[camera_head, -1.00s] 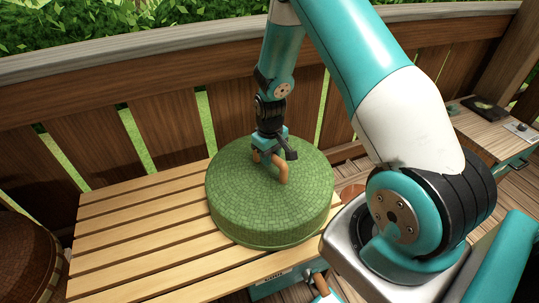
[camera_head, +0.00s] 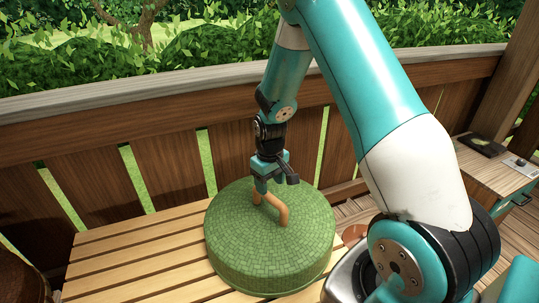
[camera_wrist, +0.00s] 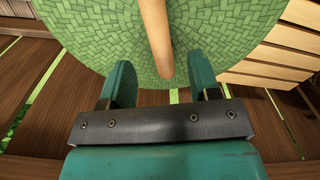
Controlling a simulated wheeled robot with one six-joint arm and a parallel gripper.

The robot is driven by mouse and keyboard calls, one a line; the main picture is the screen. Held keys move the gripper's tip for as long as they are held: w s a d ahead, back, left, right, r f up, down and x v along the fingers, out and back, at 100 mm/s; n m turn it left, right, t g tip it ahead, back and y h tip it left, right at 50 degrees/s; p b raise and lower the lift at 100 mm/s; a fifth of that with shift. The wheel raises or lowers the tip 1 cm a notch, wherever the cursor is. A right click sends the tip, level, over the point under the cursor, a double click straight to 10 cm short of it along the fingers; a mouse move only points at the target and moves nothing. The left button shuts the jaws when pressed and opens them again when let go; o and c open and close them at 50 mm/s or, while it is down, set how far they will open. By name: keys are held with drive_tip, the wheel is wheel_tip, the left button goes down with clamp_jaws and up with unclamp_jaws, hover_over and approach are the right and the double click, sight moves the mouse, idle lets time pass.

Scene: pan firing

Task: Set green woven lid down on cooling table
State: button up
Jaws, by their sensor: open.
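The green woven lid (camera_head: 300,245) is a round, thick drum shape with an orange-brown arched handle (camera_head: 281,213) on top. It rests level on the slatted wooden cooling table (camera_head: 135,258). My gripper (camera_head: 264,187) is above the lid, at the far end of the handle, with its fingers pointing down. In the wrist view my gripper (camera_wrist: 163,85) is open, its two teal fingers apart. The handle (camera_wrist: 156,35) shows beyond them, lined up with the gap, and the lid's woven top (camera_wrist: 220,35) fills the upper middle. The fingers look clear of the handle.
A wooden fence (camera_head: 165,165) runs behind the table. A side counter (camera_head: 490,170) with small items stands at the right. A dark brown round object (camera_head: 20,275) is at the lower left. The table's left part is clear slats.

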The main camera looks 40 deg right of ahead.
wheel_tip(320, 180, up, 11)
idle(0.6)
drive_tip(key=s+a+r+n+y+p, duration=0.25)
drive_tip(key=s+a+r, duration=0.45)
drive_tip(key=a+r, duration=0.45)
drive_tip(key=s+a+r+n+y, duration=0.1)
drive_tip(key=s+a+r+n, duration=0.1)
drive_tip(key=s+a, duration=0.3)
drive_tip(key=s+a+r+n, duration=0.1)
drive_tip(key=s+a+r, duration=0.1)
drive_tip(key=s+a, duration=0.4)
drive_tip(key=s+p, duration=0.1)
drive_tip(key=s, duration=0.3)
drive_tip(key=shift+r+n+y, duration=0.35)
drive_tip(key=shift+r, duration=0.05)
